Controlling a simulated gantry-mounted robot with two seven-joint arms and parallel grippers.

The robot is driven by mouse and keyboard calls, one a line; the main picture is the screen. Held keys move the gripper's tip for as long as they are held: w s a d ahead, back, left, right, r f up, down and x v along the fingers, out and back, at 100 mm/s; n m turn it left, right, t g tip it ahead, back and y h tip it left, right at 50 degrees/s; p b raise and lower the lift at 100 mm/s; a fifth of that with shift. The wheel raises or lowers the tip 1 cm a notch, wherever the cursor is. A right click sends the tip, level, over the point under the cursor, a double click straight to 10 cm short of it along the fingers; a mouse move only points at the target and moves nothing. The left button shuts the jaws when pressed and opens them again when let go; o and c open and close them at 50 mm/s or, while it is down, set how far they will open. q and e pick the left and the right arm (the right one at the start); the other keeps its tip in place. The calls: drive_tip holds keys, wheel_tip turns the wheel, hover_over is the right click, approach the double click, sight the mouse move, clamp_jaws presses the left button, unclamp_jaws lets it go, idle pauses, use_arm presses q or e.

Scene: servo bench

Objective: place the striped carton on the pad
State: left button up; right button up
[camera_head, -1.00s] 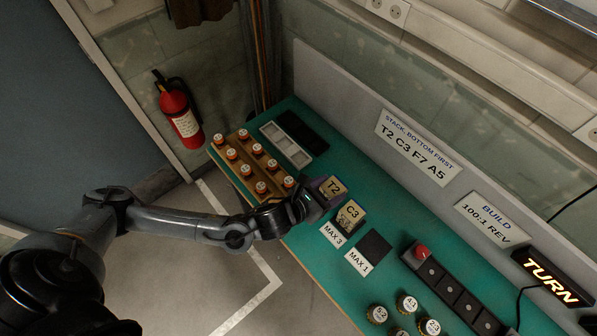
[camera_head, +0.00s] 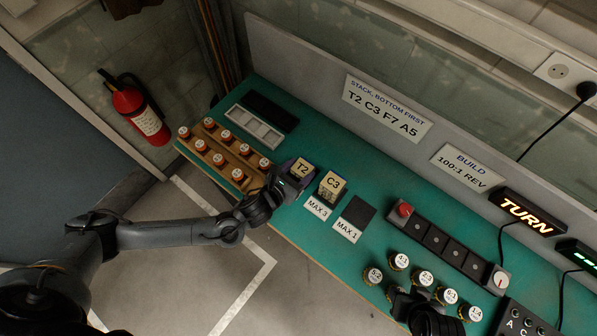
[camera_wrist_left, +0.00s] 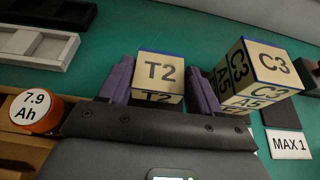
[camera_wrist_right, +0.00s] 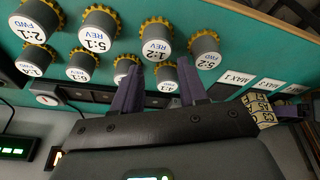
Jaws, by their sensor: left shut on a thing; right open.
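Cream lettered cartons with dark edge lines stand on the green bench; I cannot tell which one is meant by striped. My left gripper (camera_head: 287,180) is shut on the T2 carton (camera_head: 301,168), which also shows between its purple fingers in the left wrist view (camera_wrist_left: 160,72). The C3 carton (camera_head: 332,184) stands just right of it, apart from the fingers, with more lettering beneath its top (camera_wrist_left: 262,75). A bare dark pad (camera_head: 358,211) lies behind the MAX 1 label (camera_head: 347,230). My right gripper (camera_wrist_right: 160,85) is open, low over round gear-topped canisters; whether one lies between its fingers is unclear.
Several canisters (camera_head: 423,277) stand at the bench front right, by a dark slotted strip (camera_head: 435,238) with a red knob. A wooden rack (camera_head: 215,152) of orange-sided cells and grey and black trays (camera_head: 254,128) lie left. The bench between cartons and canisters is mostly clear.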

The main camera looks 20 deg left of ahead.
use_arm(q)
drive_tip(key=shift+f, duration=0.5)
use_arm(e)
drive_tip(key=shift+a, duration=0.1)
use_arm(q)
drive_tip(key=shift+f, duration=0.2)
drive_tip(key=o, duration=1.1)
drive_tip(key=shift+r, duration=0.15)
